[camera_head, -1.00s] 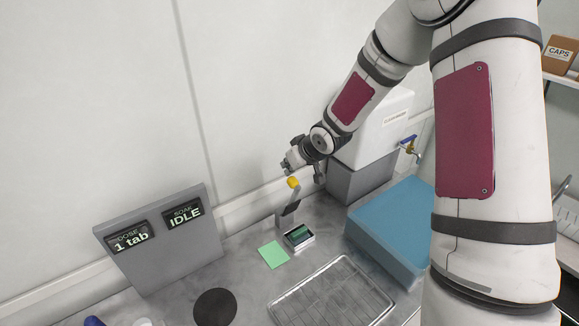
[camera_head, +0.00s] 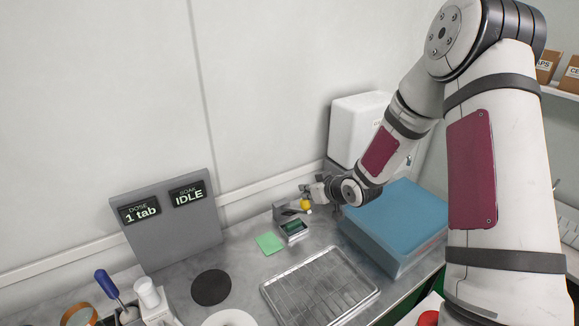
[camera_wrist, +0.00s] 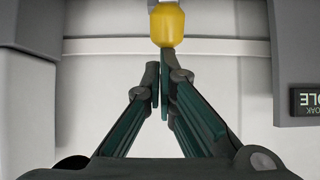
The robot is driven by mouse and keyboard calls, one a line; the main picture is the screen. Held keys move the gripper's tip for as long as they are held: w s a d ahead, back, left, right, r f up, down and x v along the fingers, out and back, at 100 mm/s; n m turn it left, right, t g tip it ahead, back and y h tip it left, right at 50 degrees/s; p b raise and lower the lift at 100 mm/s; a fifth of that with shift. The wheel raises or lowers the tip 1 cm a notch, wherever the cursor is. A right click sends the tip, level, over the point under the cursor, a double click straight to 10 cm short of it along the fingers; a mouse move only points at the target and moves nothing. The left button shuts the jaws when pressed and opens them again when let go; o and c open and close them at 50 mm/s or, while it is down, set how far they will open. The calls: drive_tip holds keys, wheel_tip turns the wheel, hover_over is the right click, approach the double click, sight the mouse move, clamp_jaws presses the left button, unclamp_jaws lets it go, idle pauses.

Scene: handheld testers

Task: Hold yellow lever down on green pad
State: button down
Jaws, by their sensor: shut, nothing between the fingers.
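The yellow lever knob (camera_head: 306,204) is above and right of the small tester (camera_head: 293,228), which has a green display. The lever's lower part is partly hidden, and the knob sits low, close to the tester's height. The green pad (camera_head: 269,243) lies flat on the bench, left of the tester. My gripper (camera_head: 307,190) is shut and empty, right by the knob. In the wrist view, the knob (camera_wrist: 167,28) is just beyond the closed fingertips (camera_wrist: 161,75); I cannot tell whether they touch.
A grey panel (camera_head: 164,240) reads "1 tab" and "IDLE". A blue block (camera_head: 400,225) is right of the tester, with a white dispenser (camera_head: 352,125) behind. A metal tray (camera_head: 318,290) and a black disc (camera_head: 211,287) lie in front.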

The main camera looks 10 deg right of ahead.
sight(310, 210)
drive_tip(key=s+f, duration=0.2)
drive_tip(key=s+d+f, duration=0.1)
drive_tip(key=s+f, duration=0.1)
drive_tip(key=shift+d+f, duration=0.1)
drive_tip(key=shift+d, duration=0.05)
drive_tip(key=s+f, duration=0.1)
drive_tip(key=f, duration=0.1)
drive_tip(key=s+f, duration=0.1)
drive_tip(key=f, duration=0.1)
drive_tip(key=s+d+f, duration=0.1)
drive_tip(key=f, duration=0.1)
drive_tip(key=shift+s+f, duration=0.2)
drive_tip(key=shift+f, duration=0.05)
drive_tip(key=shift+s+d+f+b, duration=0.1)
drive_tip(key=shift+s+f+b, duration=0.1)
drive_tip(key=shift+f, duration=0.2)
drive_tip(key=shift+s+d+f+b, duration=0.1)
drive_tip(key=shift+f+b, duration=0.05)
drive_tip(key=shift+f, duration=0.25)
drive_tip(key=shift+f, duration=0.15)
idle(1.6)
